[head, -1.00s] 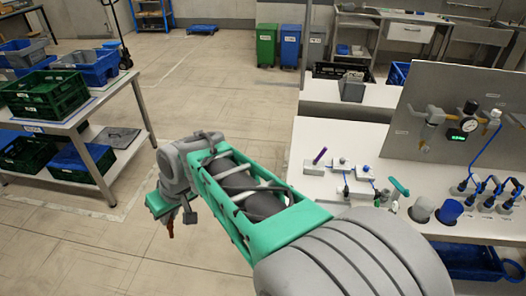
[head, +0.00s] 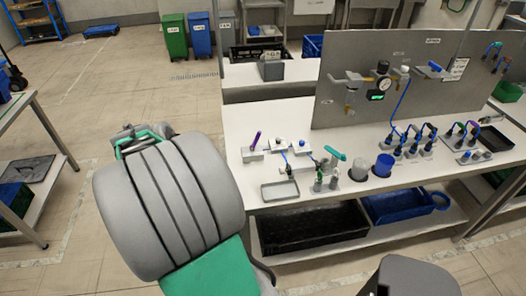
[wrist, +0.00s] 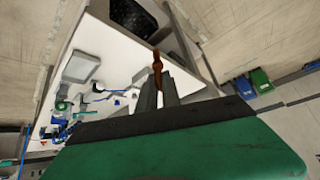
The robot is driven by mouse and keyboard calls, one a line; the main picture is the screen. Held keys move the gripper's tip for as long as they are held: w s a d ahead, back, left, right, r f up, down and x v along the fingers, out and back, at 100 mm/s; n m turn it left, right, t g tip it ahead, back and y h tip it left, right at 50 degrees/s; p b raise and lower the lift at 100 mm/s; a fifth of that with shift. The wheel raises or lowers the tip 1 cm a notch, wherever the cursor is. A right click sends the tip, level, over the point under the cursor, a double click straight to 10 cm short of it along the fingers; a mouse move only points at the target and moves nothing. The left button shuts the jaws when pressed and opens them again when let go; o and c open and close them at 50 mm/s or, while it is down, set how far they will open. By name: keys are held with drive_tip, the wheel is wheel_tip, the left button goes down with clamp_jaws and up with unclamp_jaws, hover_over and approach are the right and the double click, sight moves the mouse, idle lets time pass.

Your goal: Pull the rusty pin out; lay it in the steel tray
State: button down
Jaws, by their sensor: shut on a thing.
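The rusty pin (wrist: 157,62) is reddish brown and shows in the wrist view, sticking out past the fingertips of my gripper (wrist: 158,80). My gripper is shut on it and holds it in the air. The steel tray (head: 280,191) is a small, shallow grey tray at the front left of the white bench, and it looks empty. A grey tray, likely the same one, shows in the wrist view (wrist: 82,66), left of the pin and apart from it. In the head view my arm links hide the gripper and the pin.
The white bench (head: 240,115) carries a purple-handled pin (head: 256,141), small fittings, a grey cup (head: 361,163) and a blue cup (head: 384,165). A gauge panel (head: 345,105) stands behind. Black (head: 300,232) and blue (head: 405,206) bins sit below. Floor left of the bench is open.

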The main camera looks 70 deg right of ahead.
drive_tip(key=s+d+r+m+g+y, duration=0.1)
drive_tip(key=s+d+m+g, duration=0.25)
drive_tip(key=s, duration=0.35)
drive_tip(key=s+d+m+g+y, duration=0.1)
drive_tip(key=s+d+m+g, duration=0.1)
drive_tip(key=s+m, duration=0.35)
drive_tip(key=s+d+r+m+g+y, duration=0.1)
drive_tip(key=s+d+m+g, duration=0.2)
drive_tip(key=s, duration=0.6)
drive_tip(key=shift+n, duration=0.3)
wheel_tip(320, 180, down, 10)
drive_tip(key=b, duration=0.8)
drive_tip(key=shift+d+r, duration=0.1)
drive_tip(key=shift+d, duration=0.05)
drive_tip(key=c, duration=1.5)
unclamp_jaws()
drive_tip(key=shift+o, duration=0.2)
drive_tip(key=v, duration=0.8)
